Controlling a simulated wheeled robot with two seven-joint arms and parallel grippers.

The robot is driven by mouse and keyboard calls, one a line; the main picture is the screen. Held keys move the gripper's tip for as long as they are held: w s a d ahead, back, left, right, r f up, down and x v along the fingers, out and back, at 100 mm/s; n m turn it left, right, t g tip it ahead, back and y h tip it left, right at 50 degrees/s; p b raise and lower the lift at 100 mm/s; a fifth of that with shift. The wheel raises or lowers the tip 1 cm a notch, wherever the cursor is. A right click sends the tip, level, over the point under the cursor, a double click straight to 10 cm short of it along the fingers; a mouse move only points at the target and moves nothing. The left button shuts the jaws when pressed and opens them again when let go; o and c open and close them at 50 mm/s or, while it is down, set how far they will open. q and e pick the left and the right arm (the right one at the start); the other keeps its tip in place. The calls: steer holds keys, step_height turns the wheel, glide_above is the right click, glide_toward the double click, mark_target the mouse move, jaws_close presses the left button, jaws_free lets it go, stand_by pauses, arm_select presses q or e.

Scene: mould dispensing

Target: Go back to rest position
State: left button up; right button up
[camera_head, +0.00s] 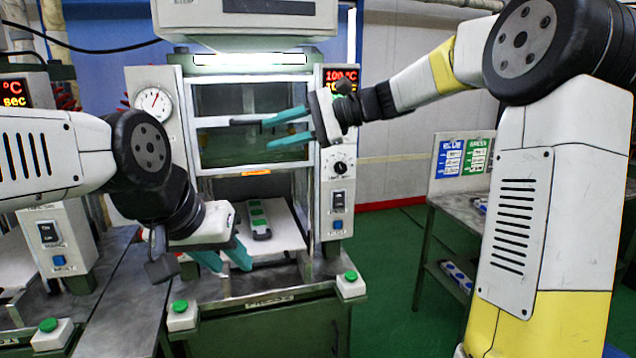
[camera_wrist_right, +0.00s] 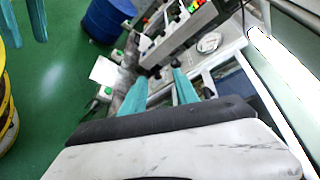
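My right gripper (camera_head: 267,135) is raised in front of the press's upper window. Its two teal fingers are apart with nothing between them; the right wrist view also shows them (camera_wrist_right: 162,75) spread and empty. My left gripper (camera_head: 235,266) is lower, in front of the press's bed at its left side. Its teal fingers are apart and I see nothing held between them. A grey-white part with green patches (camera_head: 259,219) lies on the white plate (camera_head: 283,232) inside the press, apart from both grippers.
The press (camera_head: 170,140) has a gauge, a red display and green buttons (camera_head: 351,276) at its front corners. A second press (camera_head: 60,240) stands left. A side table (camera_head: 465,215) with blue and green signs stands right. The green floor (camera_head: 400,290) between is clear.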

steer(key=s+d+f+n+t+h, duration=0.2)
steer(key=s+d+f+h, duration=0.4)
steer(key=s+d, duration=0.5)
steer(key=s+d+f+n+t+h, duration=0.3)
steer(key=s+d+f+n+h, duration=0.2)
steer(key=s+d+f, duration=0.4)
steer(key=s+d+h, duration=0.1)
steer(key=s+d, duration=0.1)
steer(key=s, duration=0.1)
steer(key=shift+d+f, duration=0.2)
steer(key=shift+d, duration=0.05)
steer(key=shift+w, duration=0.1)
stand_by(0.7)
